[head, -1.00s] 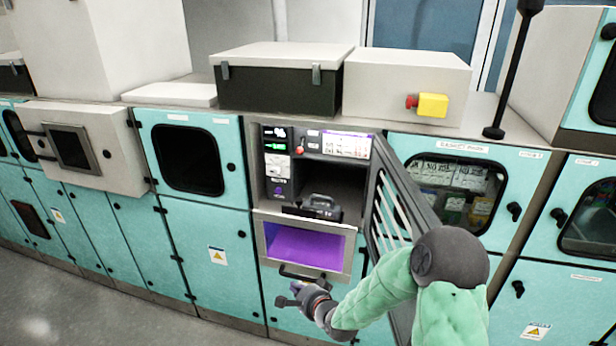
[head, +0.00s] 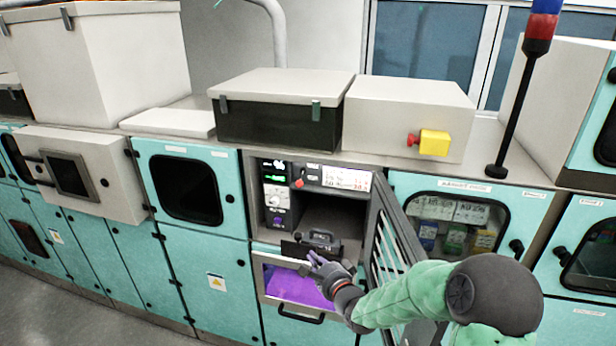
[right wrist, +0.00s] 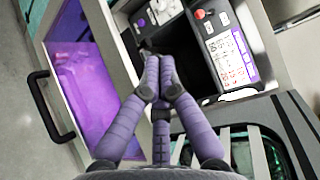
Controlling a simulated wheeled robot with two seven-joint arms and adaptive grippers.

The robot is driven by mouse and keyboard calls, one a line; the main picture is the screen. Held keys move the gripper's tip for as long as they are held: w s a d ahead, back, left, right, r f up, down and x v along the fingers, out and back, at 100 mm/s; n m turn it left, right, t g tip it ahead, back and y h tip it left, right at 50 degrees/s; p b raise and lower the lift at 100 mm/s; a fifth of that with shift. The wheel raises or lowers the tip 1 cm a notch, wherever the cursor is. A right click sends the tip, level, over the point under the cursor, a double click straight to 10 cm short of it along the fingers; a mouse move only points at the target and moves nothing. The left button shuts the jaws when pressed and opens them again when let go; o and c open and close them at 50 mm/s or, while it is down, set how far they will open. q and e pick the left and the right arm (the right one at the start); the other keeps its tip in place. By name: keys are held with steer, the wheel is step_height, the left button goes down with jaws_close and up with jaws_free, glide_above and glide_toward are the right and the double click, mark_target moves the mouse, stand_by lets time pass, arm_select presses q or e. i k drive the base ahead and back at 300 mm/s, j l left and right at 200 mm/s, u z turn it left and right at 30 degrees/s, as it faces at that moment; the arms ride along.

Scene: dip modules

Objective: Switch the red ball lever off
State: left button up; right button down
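The red ball lever (head: 299,183) is a small red ball on the upper panel of the open equipment bay, left of a white and purple label. It also shows at the top of the right wrist view (right wrist: 199,14). My right gripper (head: 311,262) is in front of the bay, below the lever and apart from it, near the top edge of the purple-lit window. In the right wrist view its purple fingers (right wrist: 157,75) come together at the tips, with nothing visible between them. The lever's exact tilt is too small to tell. My left gripper is not in view.
An open barred door (head: 388,240) stands right of the bay, close to my right arm. The purple-lit tilted window (head: 296,284) has a black handle (head: 301,314). A yellow box with a red button (head: 434,142) is above.

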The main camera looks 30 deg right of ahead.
mark_target(299, 184)
steer(key=i+l, duration=0.85)
steer(key=l, duration=0.1)
